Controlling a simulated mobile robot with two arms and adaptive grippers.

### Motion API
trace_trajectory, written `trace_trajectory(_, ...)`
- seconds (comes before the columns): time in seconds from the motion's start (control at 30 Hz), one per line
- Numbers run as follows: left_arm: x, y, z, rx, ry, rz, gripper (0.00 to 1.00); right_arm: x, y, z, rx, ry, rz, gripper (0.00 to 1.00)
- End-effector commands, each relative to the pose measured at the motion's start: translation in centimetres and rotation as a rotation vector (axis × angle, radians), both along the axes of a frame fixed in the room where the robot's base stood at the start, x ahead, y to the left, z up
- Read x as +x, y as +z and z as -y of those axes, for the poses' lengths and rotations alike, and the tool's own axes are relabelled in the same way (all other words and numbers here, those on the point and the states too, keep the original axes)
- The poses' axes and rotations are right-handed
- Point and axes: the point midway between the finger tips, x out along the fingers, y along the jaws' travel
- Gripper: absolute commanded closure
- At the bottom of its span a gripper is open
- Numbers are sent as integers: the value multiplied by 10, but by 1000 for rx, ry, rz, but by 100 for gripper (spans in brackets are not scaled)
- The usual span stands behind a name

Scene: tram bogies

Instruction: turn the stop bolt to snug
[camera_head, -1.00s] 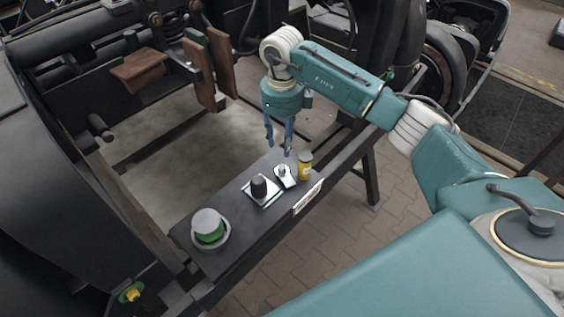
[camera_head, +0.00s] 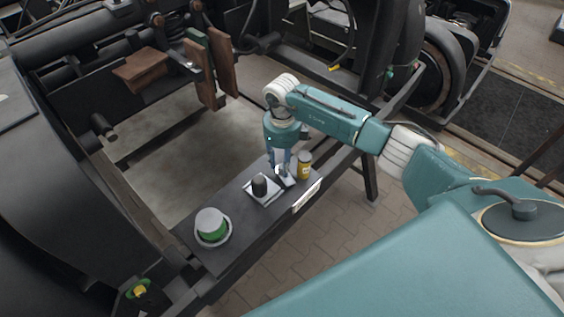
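The small silver fitting that looks like the stop bolt (camera_head: 284,174) stands on a pale plate on the dark bench (camera_head: 237,238). My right gripper (camera_head: 280,170) points straight down at it from above. Its two blue fingers are apart, one on each side of the bolt head, and partly hide it. I cannot tell whether they touch it. My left gripper is not in view.
A yellow can (camera_head: 305,166) stands close to the right of the fingers. A black knob on a square plate (camera_head: 265,194) is just left of them. A green-and-grey round part (camera_head: 211,225) sits at the bench's near left end. Brown brake blocks (camera_head: 222,62) hang behind.

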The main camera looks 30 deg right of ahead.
Motion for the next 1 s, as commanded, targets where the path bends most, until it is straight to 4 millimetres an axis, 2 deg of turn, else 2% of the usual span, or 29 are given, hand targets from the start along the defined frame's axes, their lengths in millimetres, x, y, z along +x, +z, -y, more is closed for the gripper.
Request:
trace_trajectory(0.03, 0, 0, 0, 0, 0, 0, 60, 0, 0, 0, 0, 0, 0, 83)
trace_trajectory(0.1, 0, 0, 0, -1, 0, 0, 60, 0, 0, 0, 0, 0, 0, 97)
trace_trajectory(0.13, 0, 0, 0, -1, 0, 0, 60, 0, 0, 0, 0, 0, 0, 100)
trace_trajectory(1.0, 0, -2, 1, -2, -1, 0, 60, 0, 1, 1, -2, -41, 1, 100)
